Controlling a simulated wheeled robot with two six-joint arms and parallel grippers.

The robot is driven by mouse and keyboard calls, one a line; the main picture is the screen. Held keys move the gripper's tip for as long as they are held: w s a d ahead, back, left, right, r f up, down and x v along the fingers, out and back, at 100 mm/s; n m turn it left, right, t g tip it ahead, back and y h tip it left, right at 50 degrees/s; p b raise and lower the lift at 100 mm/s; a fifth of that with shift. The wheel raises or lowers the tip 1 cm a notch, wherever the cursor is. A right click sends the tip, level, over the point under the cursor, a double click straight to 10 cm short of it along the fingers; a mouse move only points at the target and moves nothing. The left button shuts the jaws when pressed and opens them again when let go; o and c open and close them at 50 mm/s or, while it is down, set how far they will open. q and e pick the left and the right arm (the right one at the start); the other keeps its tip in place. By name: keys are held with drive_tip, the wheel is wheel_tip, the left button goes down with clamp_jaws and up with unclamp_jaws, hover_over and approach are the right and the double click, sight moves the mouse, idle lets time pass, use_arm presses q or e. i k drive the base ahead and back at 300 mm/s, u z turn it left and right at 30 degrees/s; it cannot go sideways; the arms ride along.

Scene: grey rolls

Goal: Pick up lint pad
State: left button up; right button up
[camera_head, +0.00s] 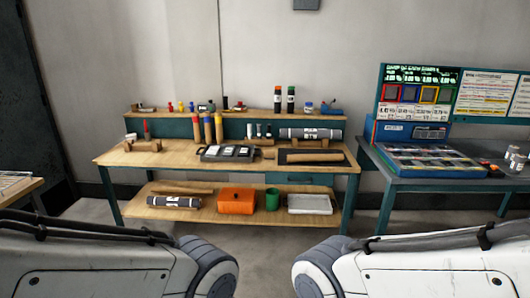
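I cannot tell for certain which thing is the lint pad. A workbench (120,158) stands ahead, apart from my arms. A grey roll with a white label (297,133) lies at the back right of its top, and a similar grey roll (180,201) lies on the lower shelf at left. A dark tray (205,155) with pale, flat items in it sits mid-top. A dark mat (283,158) with a wooden roller (315,157) lies to its right. Only white links of my two arms show at the bottom corners; both grippers are out of view.
The lower shelf (265,218) also holds an orange box (236,201), a green cup (272,200) and a pale tray (310,205). Coloured bottles (208,127) stand on the bench top. A teal table (430,190) with a display case stands at right. Floor in front is clear.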

sight(268, 155)
drive_tip(key=i, duration=3.6)
drive_tip(key=z, duration=0.1)
